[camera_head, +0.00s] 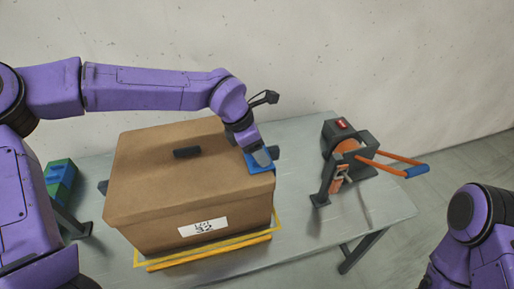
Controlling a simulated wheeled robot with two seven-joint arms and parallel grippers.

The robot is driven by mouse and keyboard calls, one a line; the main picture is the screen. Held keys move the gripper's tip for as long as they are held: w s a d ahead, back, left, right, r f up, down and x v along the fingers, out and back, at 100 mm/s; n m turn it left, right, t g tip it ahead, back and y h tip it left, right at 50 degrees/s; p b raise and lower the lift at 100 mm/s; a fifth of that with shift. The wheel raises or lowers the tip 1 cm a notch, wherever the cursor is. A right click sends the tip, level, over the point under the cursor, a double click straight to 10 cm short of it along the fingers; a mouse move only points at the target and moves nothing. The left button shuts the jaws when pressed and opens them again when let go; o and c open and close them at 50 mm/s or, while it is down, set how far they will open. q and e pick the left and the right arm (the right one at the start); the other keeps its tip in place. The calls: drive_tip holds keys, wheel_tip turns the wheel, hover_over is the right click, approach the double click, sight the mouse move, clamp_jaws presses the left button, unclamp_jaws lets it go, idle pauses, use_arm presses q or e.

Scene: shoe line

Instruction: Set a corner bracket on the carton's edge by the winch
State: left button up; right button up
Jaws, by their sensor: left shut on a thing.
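The brown carton (165,190) stands closed on the table, with a dark slot or handle on its lid and a white label on its front. My left gripper (262,156) is over the carton's right edge, on the side facing the winch. It is shut on a blue corner bracket (260,168), which is at the carton's top right edge. The gripper partly hides the bracket, so I cannot tell whether it sits flush. The winch (341,140), dark with an orange drum and a blue-gripped handle, stands to the right. My right arm shows at the lower right; its gripper is out of frame.
The grey table (375,215) has free room around the winch and at its right end. A yellow outline (205,251) and an orange bar or strap lie before the carton. A green and blue bin or stack (60,178) stands at the left. A wall rises behind.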

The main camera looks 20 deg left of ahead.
use_arm(q)
drive_tip(key=shift+f, duration=0.15)
drive_tip(key=o, duration=1.6)
drive_tip(key=shift+c, duration=0.2)
wheel_tip(320, 180, up, 7)
drive_tip(key=p, duration=0.7)
drive_tip(key=shift+w, duration=0.1)
drive_tip(key=shift+a, duration=0.1)
